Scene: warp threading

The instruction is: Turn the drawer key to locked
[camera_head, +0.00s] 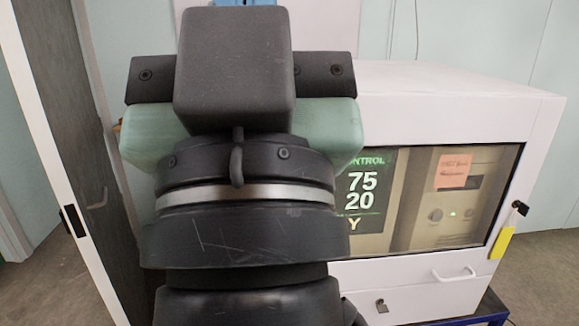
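A white cabinet (460,85) has a drawer front (415,296) below its window. A small metal key or lock (381,305) is on the drawer front, left of a white handle (455,273). Its turn angle is too small to read. A black key or lock (520,208) with a yellow tag (503,243) hangs at the right edge of the window door. My gripper (237,90) is large in the foreground, seen from behind, covering the cabinet's left part. Its fingertips are hidden, and I cannot see whether it holds anything.
Behind the window, a screen (362,195) shows 75 and 20, beside a panel with an orange note (453,171). A dark panel with a pale edge (75,150) stands close on the left. The cabinet rests on a blue stand (490,308). Floor shows free at right.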

